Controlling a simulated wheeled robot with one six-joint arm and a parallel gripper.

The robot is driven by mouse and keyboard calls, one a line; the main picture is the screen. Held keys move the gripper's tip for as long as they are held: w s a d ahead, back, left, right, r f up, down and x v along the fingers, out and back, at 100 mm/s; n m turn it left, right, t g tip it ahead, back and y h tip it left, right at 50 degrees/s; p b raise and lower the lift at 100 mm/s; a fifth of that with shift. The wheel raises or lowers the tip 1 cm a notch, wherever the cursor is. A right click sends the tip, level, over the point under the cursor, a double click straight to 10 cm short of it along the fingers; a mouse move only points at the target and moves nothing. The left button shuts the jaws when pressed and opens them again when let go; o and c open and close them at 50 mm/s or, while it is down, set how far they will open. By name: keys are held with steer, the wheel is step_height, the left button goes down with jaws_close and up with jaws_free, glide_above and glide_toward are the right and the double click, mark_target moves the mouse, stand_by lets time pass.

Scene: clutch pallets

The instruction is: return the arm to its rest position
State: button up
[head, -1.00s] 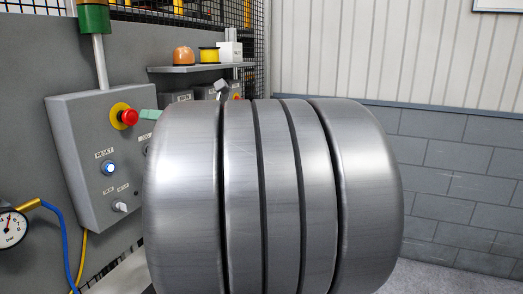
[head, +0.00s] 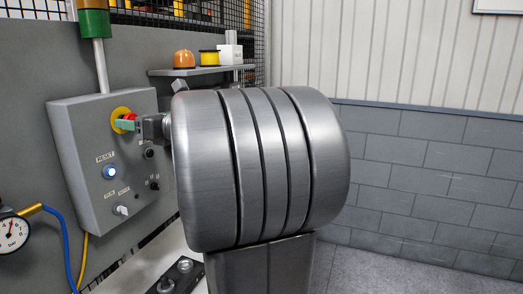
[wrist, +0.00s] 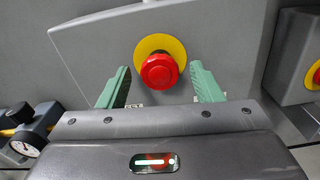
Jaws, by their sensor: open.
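My gripper (wrist: 160,88) is open, with its two green fingers apart in the wrist view. Between and beyond them is a red emergency-stop button (wrist: 158,71) on a yellow disc, and nothing is held. In the head view, a green fingertip of my gripper (head: 124,125) shows in front of the red button (head: 129,116) on the grey control box (head: 86,195). I cannot tell whether it touches the button. My large grey arm joint fills the middle of the head view and hides part of the panel behind it.
The control box carries a lit blue reset button (head: 109,172) and a white knob (head: 121,210). A pressure gauge (head: 11,233) with a blue hose is at the left. A shelf (head: 200,70) holds an orange dome and yellow spool. Floor and wall at right are clear.

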steer(key=s+d+n+b, duration=0.1)
steer(key=s+d+n, duration=0.1)
steer(key=d, duration=0.4)
steer(key=shift+s+d+n, duration=0.4)
steer(key=shift+s, duration=0.05)
